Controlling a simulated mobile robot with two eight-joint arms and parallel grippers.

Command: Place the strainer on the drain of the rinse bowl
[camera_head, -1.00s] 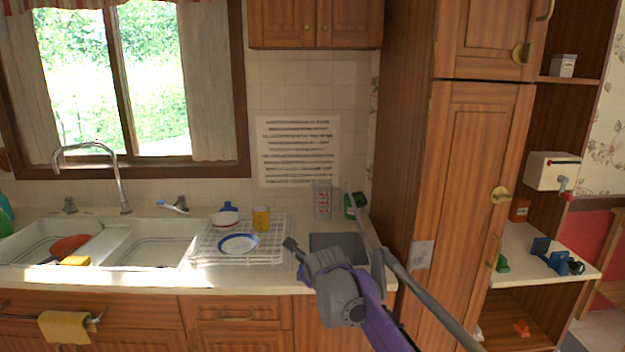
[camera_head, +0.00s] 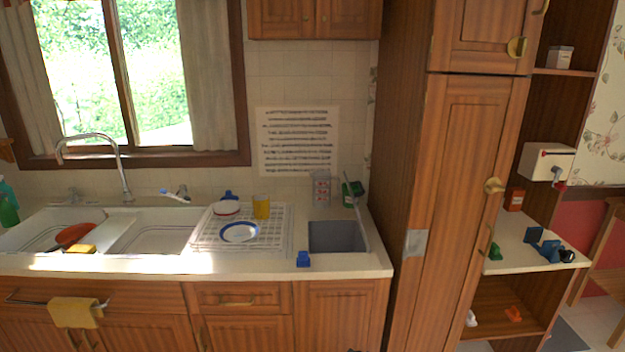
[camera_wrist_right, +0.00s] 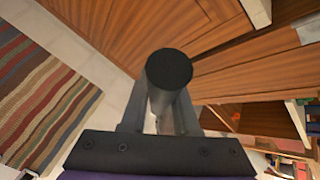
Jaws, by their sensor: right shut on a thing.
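The rinse bowl (camera_head: 338,236) is the small grey square basin set in the counter right of the dish rack. I cannot make out its drain. My right gripper (camera_wrist_right: 160,120) shows only in the right wrist view, shut on a dark grey cylinder (camera_wrist_right: 170,69) with a round end facing the camera. I cannot tell whether this cylinder is the strainer or part of another thing, and no strainer is clear elsewhere. A small blue object (camera_head: 303,259) sits on the counter at the bowl's front left. My left gripper is not in view.
A white dish rack (camera_head: 270,243) with a plate (camera_head: 239,232), a bowl and a yellow cup stands left of the rinse bowl. A tall wooden cabinet (camera_head: 460,200) rises at right. A striped rug (camera_wrist_right: 40,95) lies on the floor.

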